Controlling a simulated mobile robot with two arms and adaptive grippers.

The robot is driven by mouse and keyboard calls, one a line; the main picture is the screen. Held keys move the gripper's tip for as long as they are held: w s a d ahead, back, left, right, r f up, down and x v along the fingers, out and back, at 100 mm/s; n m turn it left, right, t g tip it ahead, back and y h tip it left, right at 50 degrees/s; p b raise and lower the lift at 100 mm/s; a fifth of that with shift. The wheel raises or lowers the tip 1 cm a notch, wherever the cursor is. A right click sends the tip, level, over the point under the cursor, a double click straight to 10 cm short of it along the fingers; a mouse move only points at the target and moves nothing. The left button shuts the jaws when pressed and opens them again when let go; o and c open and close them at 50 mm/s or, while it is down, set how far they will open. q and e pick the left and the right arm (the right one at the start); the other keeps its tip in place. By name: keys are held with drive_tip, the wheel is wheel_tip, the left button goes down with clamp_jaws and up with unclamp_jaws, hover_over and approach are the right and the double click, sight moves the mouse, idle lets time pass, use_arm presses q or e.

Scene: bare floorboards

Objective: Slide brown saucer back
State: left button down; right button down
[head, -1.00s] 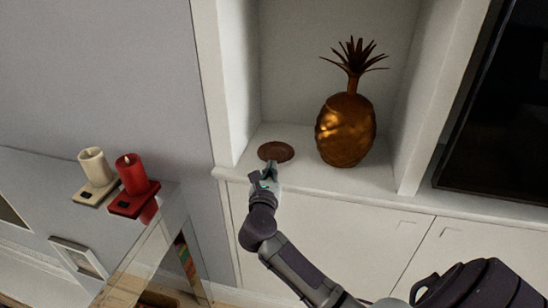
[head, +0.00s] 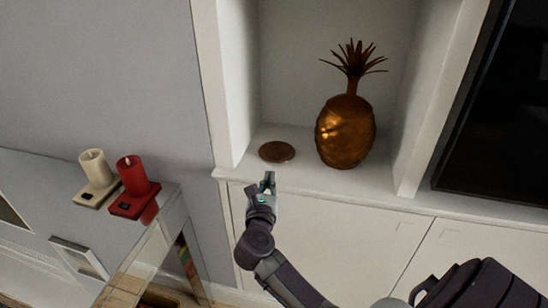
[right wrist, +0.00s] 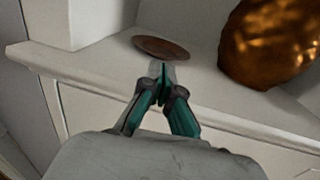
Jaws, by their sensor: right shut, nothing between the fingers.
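The brown saucer (head: 277,152) lies flat on the white niche shelf, left of the golden pineapple. It also shows in the right wrist view (right wrist: 161,47), just beyond the fingertips. My right gripper (head: 268,178) is shut and empty. In the head view it is in front of the saucer, near the shelf's front edge, with a gap between them. In the right wrist view the closed fingertips (right wrist: 162,68) point toward the saucer. My left gripper is not in view.
The golden pineapple (head: 345,132) stands on the shelf (head: 300,178) to the right of the saucer. The shelf behind the saucer is clear up to the back wall. A cream candle (head: 94,167) and a red candle (head: 132,175) stand on a mirrored table at left.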

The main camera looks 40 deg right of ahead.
drive_tip(key=v, duration=0.8)
idle(0.4)
drive_tip(key=w+a+f+n+t+y+p, duration=0.15)
drive_tip(key=a+f+n+y, duration=0.25)
drive_tip(key=f+n, duration=0.6)
drive_tip(key=a+f+n+t+y+b, duration=0.1)
drive_tip(key=a+f+n+t+y, duration=0.25)
drive_tip(key=f+n, duration=0.6)
drive_tip(key=s+a+f+n+g+y+p, duration=0.1)
drive_tip(key=s+a+f+n+g+y, duration=0.2)
drive_tip(key=f+n, duration=0.4)
drive_tip(key=s+a+f+n+g+y, duration=0.1)
drive_tip(key=s+f+n+g+y, duration=0.15)
drive_tip(key=s+f+n, duration=0.4)
drive_tip(key=s+f+n+g+y, duration=0.1)
drive_tip(key=s+f+n+g, duration=0.5)
drive_tip(key=s+f, duration=0.7)
drive_tip(key=s+d+f+n+g, duration=0.1)
drive_tip(key=s+d+f+n, duration=0.1)
drive_tip(key=s, duration=0.4)
drive_tip(key=s+d+f+n+g+h, duration=0.1)
drive_tip(key=s+d+f+n+g, duration=0.1)
drive_tip(key=s, duration=0.5)
drive_tip(key=s+d+f+n+g+p, duration=0.1)
drive_tip(key=s+d+f+n+g, duration=0.1)
drive_tip(key=s+f+n, duration=0.2)
drive_tip(key=s+f, duration=0.1)
drive_tip(key=s, duration=0.2)
